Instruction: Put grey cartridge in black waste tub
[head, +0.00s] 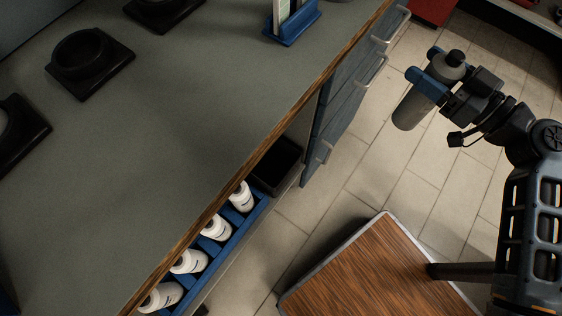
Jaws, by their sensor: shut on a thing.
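A grey cartridge (411,108) with a black cap is held in my gripper (428,68) at the upper right. The blue fingers are shut on it near its capped end, and it hangs tilted over the tiled floor, clear of the counter. The black waste tub (279,168) sits beside the counter's wooden edge, right of the blue rack. The counter edge hides part of the tub. My gripper is well to the right of the tub and farther back.
The blue rack (228,243) holds several white cartridges (215,228). Blue drawers with metal handles (359,80) stand between tub and gripper. A wooden-topped table (380,275) stands in front. Black holders (85,60) and a blue stand (292,27) are on the grey counter (165,150).

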